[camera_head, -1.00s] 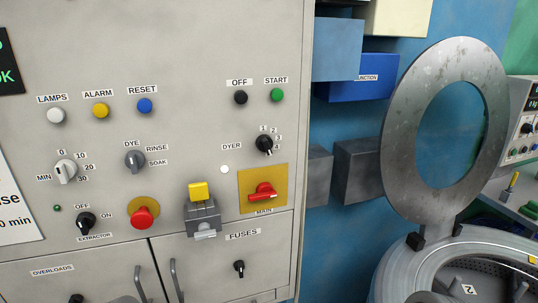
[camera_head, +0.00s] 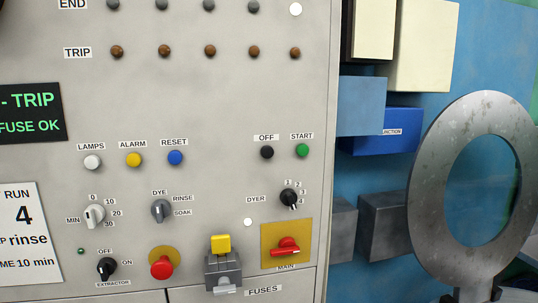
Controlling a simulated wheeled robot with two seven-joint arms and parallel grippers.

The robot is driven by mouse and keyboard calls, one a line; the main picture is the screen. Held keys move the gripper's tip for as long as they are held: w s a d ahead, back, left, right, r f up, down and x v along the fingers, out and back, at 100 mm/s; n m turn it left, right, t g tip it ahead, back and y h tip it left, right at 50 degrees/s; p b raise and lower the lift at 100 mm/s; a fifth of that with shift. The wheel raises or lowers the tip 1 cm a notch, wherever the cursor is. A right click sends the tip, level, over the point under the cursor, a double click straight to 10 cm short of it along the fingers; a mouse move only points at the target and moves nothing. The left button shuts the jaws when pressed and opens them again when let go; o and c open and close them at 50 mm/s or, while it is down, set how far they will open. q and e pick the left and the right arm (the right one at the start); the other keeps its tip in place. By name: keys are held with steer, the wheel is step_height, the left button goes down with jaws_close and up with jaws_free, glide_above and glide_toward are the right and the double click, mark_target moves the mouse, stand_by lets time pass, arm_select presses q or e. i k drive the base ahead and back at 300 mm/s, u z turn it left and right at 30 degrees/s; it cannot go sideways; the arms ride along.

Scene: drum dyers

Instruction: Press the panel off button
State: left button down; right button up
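The panel's OFF button (camera_head: 267,152) is a small black round button on the grey control panel (camera_head: 215,110), with an OFF label above it. The green START button (camera_head: 302,150) is just to its right. A separate black EXTRACTOR switch (camera_head: 106,268), marked OFF and ON, is at the lower left. Neither of my grippers shows in the head view, and nothing covers the OFF button.
The blue RESET button (camera_head: 175,157) and yellow ALARM button (camera_head: 134,159) are left of OFF. Below are a black DYER knob (camera_head: 289,198) and a red MAIN switch (camera_head: 286,246). A metal ring lid (camera_head: 430,190) stands open at the right. The space before the panel looks clear.

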mark_target(267, 151)
steer(key=u, duration=1.6)
steer(key=k, duration=0.85)
steer(key=z, duration=1)
steer(key=i, duration=0.5)
